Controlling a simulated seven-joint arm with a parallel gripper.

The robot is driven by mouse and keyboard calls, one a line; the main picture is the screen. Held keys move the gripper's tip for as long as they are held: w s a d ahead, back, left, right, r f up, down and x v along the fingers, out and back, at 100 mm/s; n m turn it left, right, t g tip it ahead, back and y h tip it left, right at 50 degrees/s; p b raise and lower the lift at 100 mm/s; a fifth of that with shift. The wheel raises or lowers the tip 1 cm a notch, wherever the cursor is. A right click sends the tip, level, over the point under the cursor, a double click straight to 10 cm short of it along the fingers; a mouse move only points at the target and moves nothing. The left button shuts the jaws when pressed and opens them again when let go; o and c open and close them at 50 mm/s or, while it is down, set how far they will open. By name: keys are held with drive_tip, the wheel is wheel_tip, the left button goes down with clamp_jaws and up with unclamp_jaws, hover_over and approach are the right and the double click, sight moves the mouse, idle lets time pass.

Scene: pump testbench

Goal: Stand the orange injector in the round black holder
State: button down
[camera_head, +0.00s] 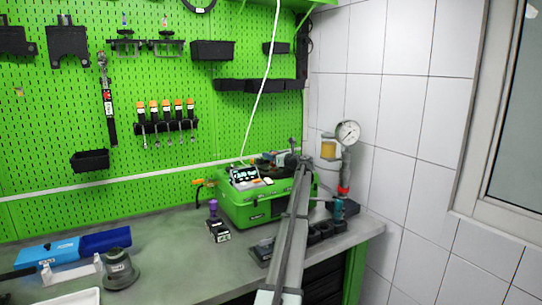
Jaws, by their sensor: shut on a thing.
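My arm reaches from the bottom edge up to the green machine. My gripper (292,158) is small at its far end, over the right part of the machine's top. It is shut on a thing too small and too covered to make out. I cannot pick out the orange injector. Black round holders (322,230) stand in a row on the bench right of my arm, partly hidden by it. I cannot tell which one is the task's holder. A purple injector-like piece (213,208) stands in a small black block (217,232) left of the machine.
The green machine (250,208) with a display stands against the pegboard. A teal piece (338,211) stands right of my arm, near a pressure gauge (348,133). A blue tool (75,250) and a grey round unit (118,270) lie at left.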

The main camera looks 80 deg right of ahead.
drive_tip(key=c, duration=0.7)
unclamp_jaws()
drive_tip(key=shift+f, duration=0.1)
drive_tip(key=shift+o, duration=0.2)
drive_tip(key=shift+r, duration=0.2)
drive_tip(key=shift+s+a+r, duration=0.15)
drive_tip(key=shift+s, duration=0.05)
drive_tip(key=v, duration=1.1)
drive_tip(key=shift+s+a, duration=0.1)
drive_tip(key=shift+s, duration=0.1)
